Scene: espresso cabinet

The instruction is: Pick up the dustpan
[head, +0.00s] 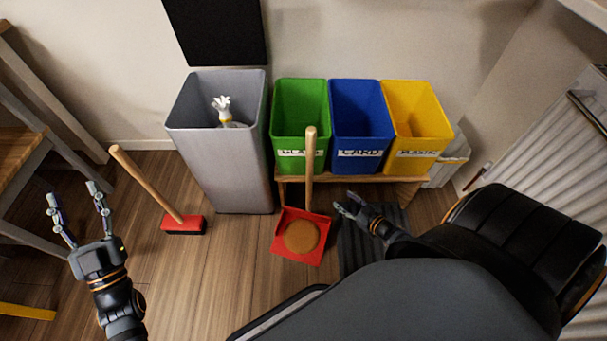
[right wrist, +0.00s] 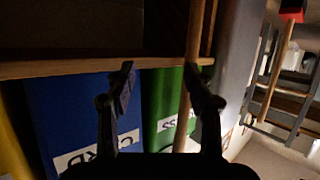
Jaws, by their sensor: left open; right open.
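The dustpan (head: 287,249) is red with a long upright wooden handle (head: 310,165). It stands on the floor in front of the bins, with a round brown pile (head: 301,237) on its pan. My right gripper (head: 345,207) is open and empty, just right of the lower handle in the head view. In the right wrist view the handle (right wrist: 194,50) runs behind the right-hand finger of my gripper (right wrist: 160,85); I see no contact. My left gripper (head: 73,200) is open and empty at the far left, away from the dustpan.
Green (head: 300,105), blue (head: 362,115) and yellow (head: 418,115) bins stand on a low wooden bench (head: 350,187). A grey bin (head: 222,165) holds a white bottle top. A red broom (head: 183,224) stands left. A dark ribbed mat (head: 358,255) lies right of the pan.

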